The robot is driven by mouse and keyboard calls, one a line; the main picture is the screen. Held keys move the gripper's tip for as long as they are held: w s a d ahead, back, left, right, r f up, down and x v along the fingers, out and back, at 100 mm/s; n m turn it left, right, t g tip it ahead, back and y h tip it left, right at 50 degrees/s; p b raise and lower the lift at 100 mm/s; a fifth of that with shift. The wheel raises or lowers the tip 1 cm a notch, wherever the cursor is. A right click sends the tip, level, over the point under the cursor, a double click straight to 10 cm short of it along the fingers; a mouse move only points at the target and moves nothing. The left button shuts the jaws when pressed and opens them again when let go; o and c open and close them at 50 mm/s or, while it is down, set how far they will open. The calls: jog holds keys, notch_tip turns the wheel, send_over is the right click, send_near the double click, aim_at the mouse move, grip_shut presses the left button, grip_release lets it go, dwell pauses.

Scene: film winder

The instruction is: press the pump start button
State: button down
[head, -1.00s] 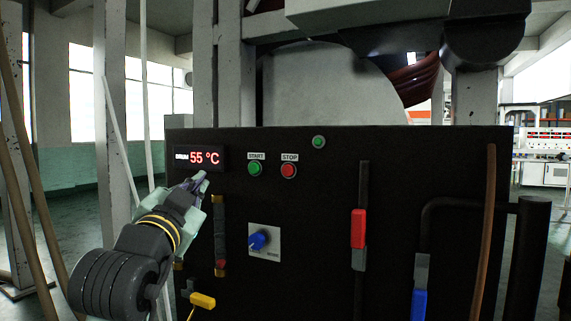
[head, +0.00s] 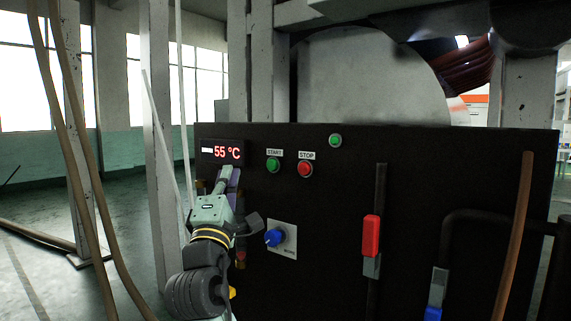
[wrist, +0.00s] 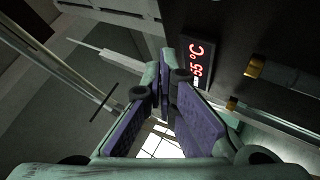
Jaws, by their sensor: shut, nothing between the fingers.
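The green button under the START label (head: 273,165) is on the upper part of the black control panel (head: 340,235). No pump marking is readable on it. The red button under the STOP label (head: 305,170) is just to its right. My gripper (head: 229,174) is shut and empty, its tips just below the red 55 °C display (head: 222,152) and left of the START button, apart from it. In the wrist view the gripper's purple-padded fingers (wrist: 164,88) show beside the display, and the START button is not in view.
A smaller green button (head: 335,141) sits above and right of STOP. A blue knob (head: 274,238), a red-handled slider (head: 371,236) and a blue handle (head: 434,312) are lower on the panel. Brown pipes and white posts stand left; open floor lies beyond.

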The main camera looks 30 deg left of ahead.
dwell(0.3)
jog(key=w, duration=0.8)
jog(key=shift+w+d+p, duration=0.3)
jog(key=shift+w+p, duration=0.05)
jog(key=shift+p, duration=0.05)
dwell(1.2)
jog(key=shift+w, duration=0.45)
jog(key=shift+w+d+p, duration=0.1)
jog(key=shift+w+p, duration=0.25)
jog(key=shift+w, duration=0.15)
dwell(0.5)
jog(key=shift+s, duration=0.9)
jog(key=shift+s+a, duration=0.15)
jog(key=shift+s, duration=1.15)
jog(key=shift+s+a, duration=0.15)
jog(key=shift+s, duration=1.1)
